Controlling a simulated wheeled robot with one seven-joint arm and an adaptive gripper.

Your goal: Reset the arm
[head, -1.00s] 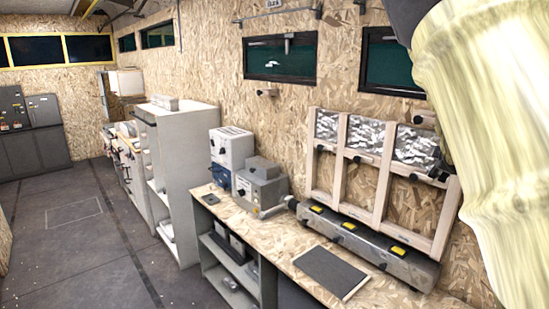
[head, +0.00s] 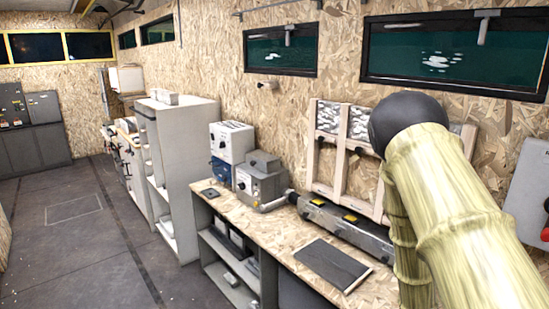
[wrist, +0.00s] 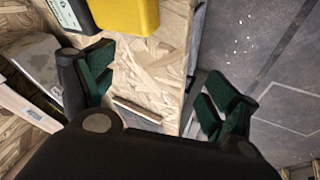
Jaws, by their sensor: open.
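My gripper (wrist: 158,100) shows in the wrist view with its two dark green finger pads spread wide apart. Nothing is between them. Behind the gap lie the bench top (wrist: 150,78) and its edge, with dark floor to the right. In the head view my bamboo-textured arm with its black joint stands at the right, bent at the joint. The arm hides part of the wooden frame rack (head: 345,150) and the right end of the long grey unit (head: 345,222). The gripper itself does not show in the head view.
A dark flat panel (head: 332,264) lies on the bench (head: 262,225). Grey boxed instruments (head: 260,182) stand at its left. A yellow object (wrist: 125,14) is close above the fingers in the wrist view. Open floor (head: 85,245) lies left of the bench.

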